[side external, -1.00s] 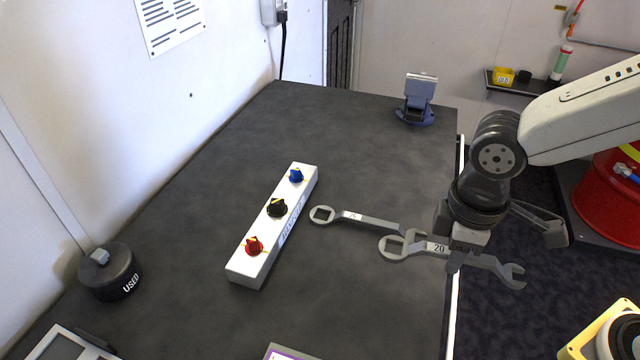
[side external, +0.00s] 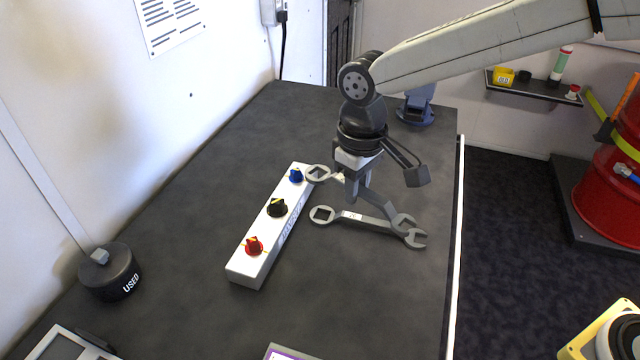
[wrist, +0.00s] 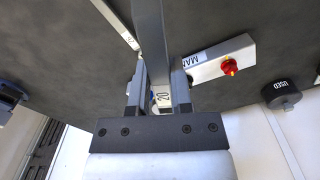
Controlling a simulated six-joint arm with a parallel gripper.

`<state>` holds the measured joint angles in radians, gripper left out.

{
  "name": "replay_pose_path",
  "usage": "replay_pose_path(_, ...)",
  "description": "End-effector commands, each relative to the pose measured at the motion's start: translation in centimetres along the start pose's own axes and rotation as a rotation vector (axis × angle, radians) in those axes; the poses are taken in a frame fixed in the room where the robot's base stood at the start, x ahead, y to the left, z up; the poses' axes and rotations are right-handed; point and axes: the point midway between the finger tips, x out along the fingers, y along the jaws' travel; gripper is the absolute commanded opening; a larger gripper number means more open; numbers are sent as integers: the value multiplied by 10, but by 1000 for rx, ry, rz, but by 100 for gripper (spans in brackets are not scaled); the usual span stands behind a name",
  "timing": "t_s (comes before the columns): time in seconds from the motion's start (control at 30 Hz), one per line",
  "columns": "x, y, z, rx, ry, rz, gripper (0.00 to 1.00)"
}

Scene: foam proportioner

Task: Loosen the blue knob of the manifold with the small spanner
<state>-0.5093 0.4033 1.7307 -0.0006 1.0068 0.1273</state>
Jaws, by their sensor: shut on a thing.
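The white manifold (side external: 262,250) lies on the table with a red knob (side external: 254,245), a black knob (side external: 277,207) and, at its far end, the blue knob (side external: 296,175). My gripper (side external: 352,192) is shut on a grey spanner marked 20 (wrist: 151,35). In the side view its ring end (side external: 318,173) is just right of the blue knob, apparently not around it; its height above the manifold is unclear. A second grey spanner (side external: 370,221) lies on the table. In the wrist view the held spanner and fingers largely hide the blue knob.
A black container marked USED (side external: 110,272) stands at the left. A blue-grey device (side external: 415,108) stands at the far table edge behind my arm. The table (side external: 200,190) between manifold and wall is clear.

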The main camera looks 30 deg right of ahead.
Motion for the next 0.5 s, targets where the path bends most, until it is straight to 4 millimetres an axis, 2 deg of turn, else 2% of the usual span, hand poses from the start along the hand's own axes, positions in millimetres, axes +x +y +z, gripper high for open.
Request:
replay_pose_path(0.1, 3, 3, -24, 63, 0, 0, 0)
replay_pose_path(0.5, 16, 16, -89, 266, 0, 0, 0)
